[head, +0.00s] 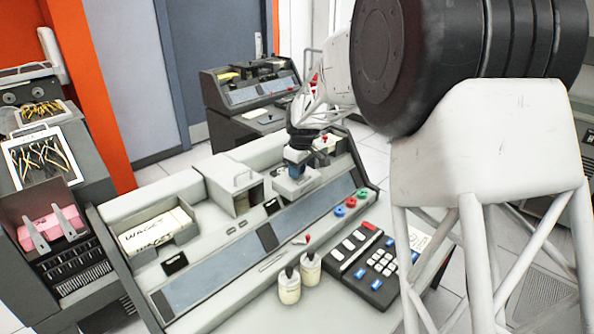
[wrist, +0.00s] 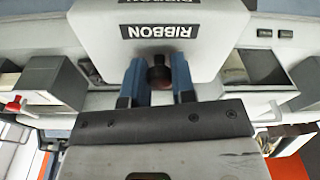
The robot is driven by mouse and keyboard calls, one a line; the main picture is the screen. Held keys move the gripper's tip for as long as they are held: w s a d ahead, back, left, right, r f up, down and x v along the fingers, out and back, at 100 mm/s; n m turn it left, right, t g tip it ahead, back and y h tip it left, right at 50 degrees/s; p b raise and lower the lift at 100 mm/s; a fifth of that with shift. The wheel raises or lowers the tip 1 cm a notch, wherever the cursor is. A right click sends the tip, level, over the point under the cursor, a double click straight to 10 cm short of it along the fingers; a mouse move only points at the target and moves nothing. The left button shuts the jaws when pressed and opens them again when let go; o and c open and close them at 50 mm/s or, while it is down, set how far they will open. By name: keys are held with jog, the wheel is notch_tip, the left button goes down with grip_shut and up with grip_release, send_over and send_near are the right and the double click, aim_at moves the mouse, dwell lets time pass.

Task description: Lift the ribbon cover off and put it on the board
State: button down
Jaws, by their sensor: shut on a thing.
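The ribbon cover (head: 297,186) is a pale grey box on the right half of the keypunch machine in the head view. I cannot tell whether the cover is clear of the machine. I cannot single out the board with certainty.
A card tray (head: 158,236) marked WAGET and a grey box (head: 235,186) are left of the cover. Two pale cylinders (head: 300,276), a keypad (head: 374,268) and coloured buttons (head: 350,202) are nearer. The desk top left of the cylinders looks clear. My arm hides the right side.

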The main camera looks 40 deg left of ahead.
jog(key=shift+r, duration=0.15)
jog(key=shift+r, duration=1.8)
jog(key=shift+r, duration=0.1)
jog(key=w+d+f+m, duration=0.1)
jog(key=w+d+f, duration=0.4)
jog(key=w, duration=0.7)
jog(key=w+d+f+m, duration=0.2)
jog(key=w+d+f, duration=0.4)
jog(key=w, duration=0.6)
jog(key=w+d+f+m, duration=0.1)
jog(key=w+d+f, duration=0.4)
jog(key=w, duration=0.8)
jog(key=shift+d+f, duration=0.4)
jog(key=shift+d, duration=0.5)
notch_tip(320, 180, down, 6)
jog(key=shift+f, duration=0.25)
